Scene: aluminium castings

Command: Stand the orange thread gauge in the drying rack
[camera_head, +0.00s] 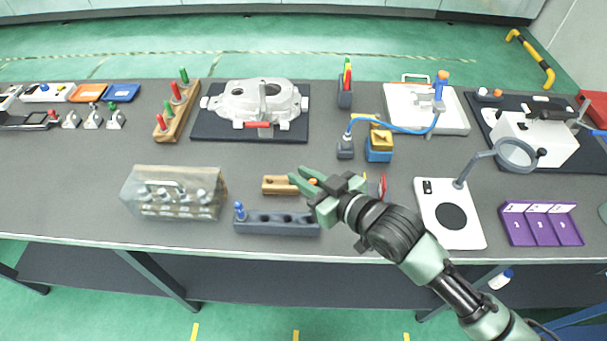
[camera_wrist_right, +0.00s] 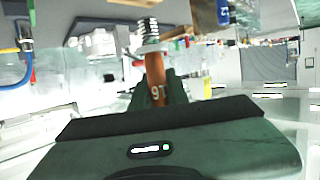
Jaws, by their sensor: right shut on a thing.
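My right gripper (camera_head: 303,180) is shut on the orange thread gauge (camera_head: 313,181), of which only a little shows in the head view. In the right wrist view the gauge's orange handle (camera_wrist_right: 155,70) sits between the fingers, with its threaded metal end pointing away from the gripper. A slate-grey block with a row of holes (camera_head: 290,231), which looks like the drying rack, lies near the table's front edge, below and left of the gripper. A blue gauge (camera_head: 240,211) stands in its left end; several holes look empty. My left gripper is not in view.
A wooden block (camera_head: 275,185) lies just left of the gripper. A clear-covered box (camera_head: 176,192) stands left of the rack. A white plate with a black disc (camera_head: 450,213) and a magnifier (camera_head: 514,154) are at right. A wooden rack with red and green gauges (camera_head: 176,107) stands farther back.

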